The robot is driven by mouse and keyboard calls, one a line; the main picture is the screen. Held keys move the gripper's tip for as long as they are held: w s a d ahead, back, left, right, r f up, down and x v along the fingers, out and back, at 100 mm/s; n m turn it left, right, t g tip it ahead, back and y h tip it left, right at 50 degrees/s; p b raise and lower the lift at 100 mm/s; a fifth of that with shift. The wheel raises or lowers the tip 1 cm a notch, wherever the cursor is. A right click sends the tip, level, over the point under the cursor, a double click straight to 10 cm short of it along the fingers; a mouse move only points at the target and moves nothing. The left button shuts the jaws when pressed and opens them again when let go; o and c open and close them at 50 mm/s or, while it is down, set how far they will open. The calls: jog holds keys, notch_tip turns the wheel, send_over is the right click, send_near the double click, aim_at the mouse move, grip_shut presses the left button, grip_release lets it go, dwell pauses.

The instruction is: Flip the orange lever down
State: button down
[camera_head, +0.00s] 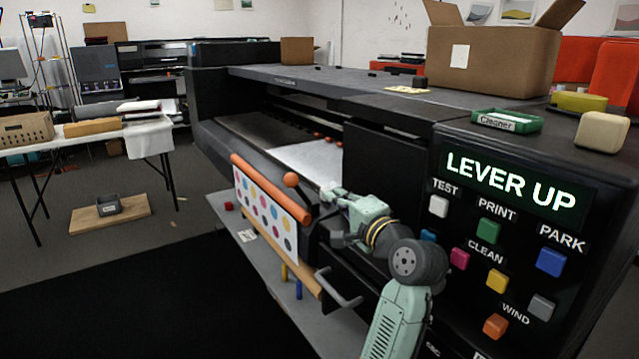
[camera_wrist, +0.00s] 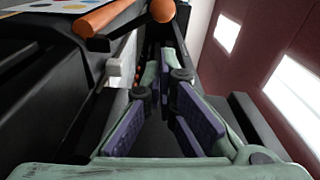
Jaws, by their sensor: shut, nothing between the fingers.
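The lever's orange ball knob (camera_head: 291,180) sits at the front of the large black printer, just above the orange roller bar (camera_head: 270,187). In the wrist view the knob (camera_wrist: 162,11) is at the top middle, beyond my fingertips, on a dark arm. My gripper (camera_head: 330,192) is to the right of the knob in the head view, apart from it. In the wrist view my gripper (camera_wrist: 165,65) has its fingers drawn together at the tips, with nothing between them. The printer's display (camera_head: 513,186) reads "LEVER UP".
A sheet with coloured dots (camera_head: 265,212) hangs from the roller bar. A grey handle (camera_head: 338,288) juts out below my arm. Coloured buttons (camera_head: 489,231) cover the control panel at right. A cardboard box (camera_head: 500,60) and a green tray (camera_head: 507,121) stand on the printer.

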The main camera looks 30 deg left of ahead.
aim_at(301, 192)
dwell(0.3)
jog(key=p+x, duration=0.2)
jog(key=x, duration=0.8)
